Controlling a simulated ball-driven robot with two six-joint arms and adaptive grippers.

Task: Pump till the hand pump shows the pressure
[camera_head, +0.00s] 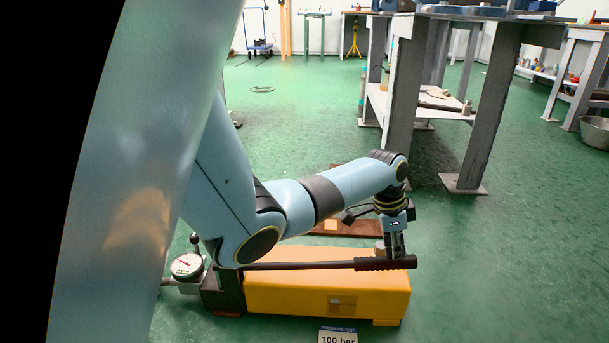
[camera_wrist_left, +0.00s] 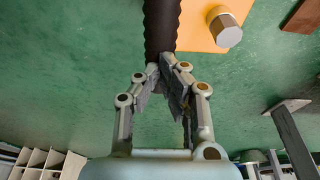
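The hand pump has a yellow body (camera_head: 325,292) on the green floor, with a long dark lever (camera_head: 305,265) lying nearly level above it. The lever's black ribbed grip (camera_head: 385,263) also shows in the left wrist view (camera_wrist_left: 161,25). A round white gauge (camera_head: 187,265) with a red needle stands at the pump's left end; its numbers are too small to read. A sign (camera_head: 338,337) reads "PRESSURE TEST 100 bar". My left gripper (camera_head: 397,255) points down at the grip's end. Its fingertips (camera_wrist_left: 161,64) are together against or just above the grip. My right gripper is out of view.
A grey workbench (camera_head: 398,100) with a lower shelf stands behind, right of centre. A brown board (camera_head: 345,229) lies behind the pump. A metal bowl (camera_head: 595,132) sits at the far right. The floor right of the pump is clear.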

